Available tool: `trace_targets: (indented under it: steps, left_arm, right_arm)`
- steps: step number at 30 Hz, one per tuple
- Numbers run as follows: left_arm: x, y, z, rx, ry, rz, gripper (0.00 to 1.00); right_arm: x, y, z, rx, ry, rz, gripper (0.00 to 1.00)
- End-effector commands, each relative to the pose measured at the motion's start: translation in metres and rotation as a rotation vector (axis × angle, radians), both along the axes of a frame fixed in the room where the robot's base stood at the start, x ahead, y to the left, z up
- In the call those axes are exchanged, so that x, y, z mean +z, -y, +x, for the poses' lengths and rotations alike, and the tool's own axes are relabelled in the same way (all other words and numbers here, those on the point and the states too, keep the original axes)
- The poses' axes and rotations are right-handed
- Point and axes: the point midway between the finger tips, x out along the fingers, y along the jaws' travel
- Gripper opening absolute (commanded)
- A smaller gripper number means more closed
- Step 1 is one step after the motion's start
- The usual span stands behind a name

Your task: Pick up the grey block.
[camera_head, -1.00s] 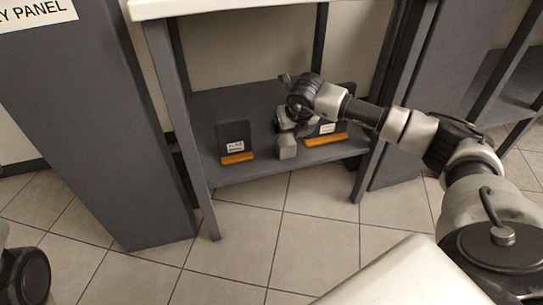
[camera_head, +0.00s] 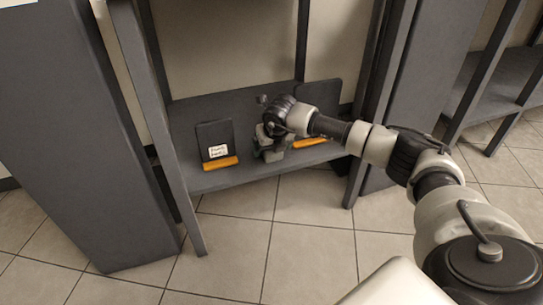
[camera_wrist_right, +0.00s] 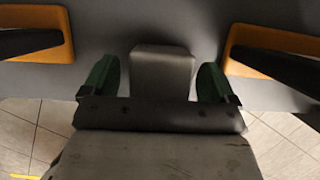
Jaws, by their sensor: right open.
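The grey block (camera_wrist_right: 163,68) stands on the lower shelf, between the two green fingers of my right gripper (camera_wrist_right: 157,80) in the right wrist view. The fingers are open, with a gap on each side of the block. In the head view my right gripper (camera_head: 268,140) is low over the shelf, and the block (camera_head: 274,155) is partly hidden behind it. My left gripper is not in view.
Dark panels with orange bases stand on either side of the block: a left one (camera_head: 214,142) with a label, and a right one (camera_head: 312,142) partly hidden by my arm. The shelf (camera_head: 255,172) has a post at each front corner.

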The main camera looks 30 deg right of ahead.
Motion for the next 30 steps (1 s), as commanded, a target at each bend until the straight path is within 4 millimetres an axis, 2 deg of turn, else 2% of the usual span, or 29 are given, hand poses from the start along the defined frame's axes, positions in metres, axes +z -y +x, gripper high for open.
trace_targets:
  steps: [8, 19, 30]
  left_arm:
    - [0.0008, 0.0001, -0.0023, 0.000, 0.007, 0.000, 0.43]
    - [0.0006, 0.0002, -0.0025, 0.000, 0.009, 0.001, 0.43]
    - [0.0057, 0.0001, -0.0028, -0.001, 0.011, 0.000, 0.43]
  right_arm:
    - [-0.0016, 0.0007, 0.0014, 0.000, 0.001, 0.000, 0.88]
    - [-0.0017, 0.0006, 0.0013, 0.000, 0.001, 0.000, 0.33]
    - [0.0053, 0.0006, 0.0015, -0.001, 0.002, 0.001, 0.32]
